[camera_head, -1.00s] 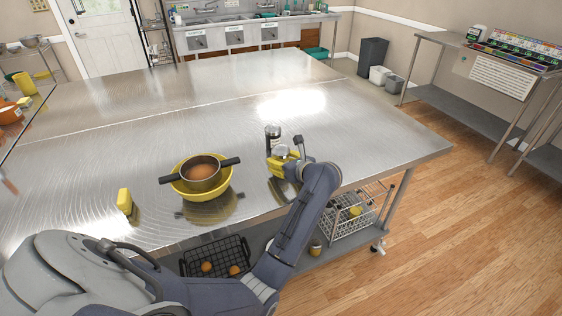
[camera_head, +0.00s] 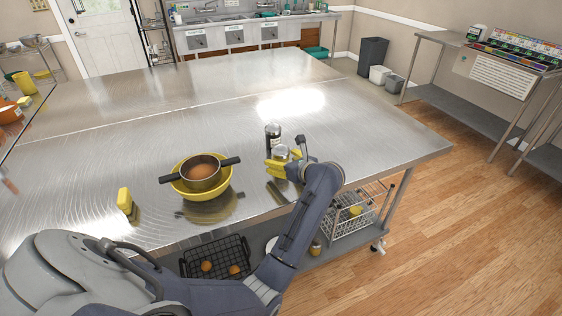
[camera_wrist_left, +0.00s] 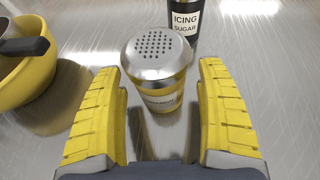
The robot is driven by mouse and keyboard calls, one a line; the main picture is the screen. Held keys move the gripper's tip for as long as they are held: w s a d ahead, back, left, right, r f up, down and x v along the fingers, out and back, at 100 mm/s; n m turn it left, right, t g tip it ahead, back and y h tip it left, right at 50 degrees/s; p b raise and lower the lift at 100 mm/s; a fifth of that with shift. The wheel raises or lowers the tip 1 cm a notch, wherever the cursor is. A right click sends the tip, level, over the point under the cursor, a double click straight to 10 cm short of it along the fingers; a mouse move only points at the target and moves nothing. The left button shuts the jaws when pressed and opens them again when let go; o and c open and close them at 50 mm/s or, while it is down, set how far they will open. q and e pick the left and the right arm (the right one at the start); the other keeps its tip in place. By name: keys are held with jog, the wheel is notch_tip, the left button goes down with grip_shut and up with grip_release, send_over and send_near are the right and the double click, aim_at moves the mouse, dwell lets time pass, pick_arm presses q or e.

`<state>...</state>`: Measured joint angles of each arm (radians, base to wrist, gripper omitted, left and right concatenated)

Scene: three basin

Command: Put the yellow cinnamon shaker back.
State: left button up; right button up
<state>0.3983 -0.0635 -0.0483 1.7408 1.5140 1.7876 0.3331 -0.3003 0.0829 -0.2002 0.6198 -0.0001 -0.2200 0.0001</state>
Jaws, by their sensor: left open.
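The yellow cinnamon shaker (camera_wrist_left: 158,70), with a perforated silver lid, stands upright on the steel table (camera_wrist_left: 60,140) in the left wrist view. In the head view its silver top (camera_head: 281,152) shows just above my left gripper (camera_head: 275,168). In the left wrist view my left gripper (camera_wrist_left: 158,85) is open, with one yellow finger on each side of the shaker and visible gaps between. The shaker's lower part is partly hidden in the head view. A dark icing sugar shaker (camera_wrist_left: 184,20) stands close behind it; it also shows in the head view (camera_head: 273,134). My right gripper is not in view.
A small yellow object (camera_head: 124,199) stands farther left. A wire basket (camera_head: 345,215) and a black crate (camera_head: 215,258) are below the table. The table's far part is clear.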

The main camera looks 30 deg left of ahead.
aim_at(286, 162)
pick_arm(q)
jog(key=shift+v, duration=2.25)
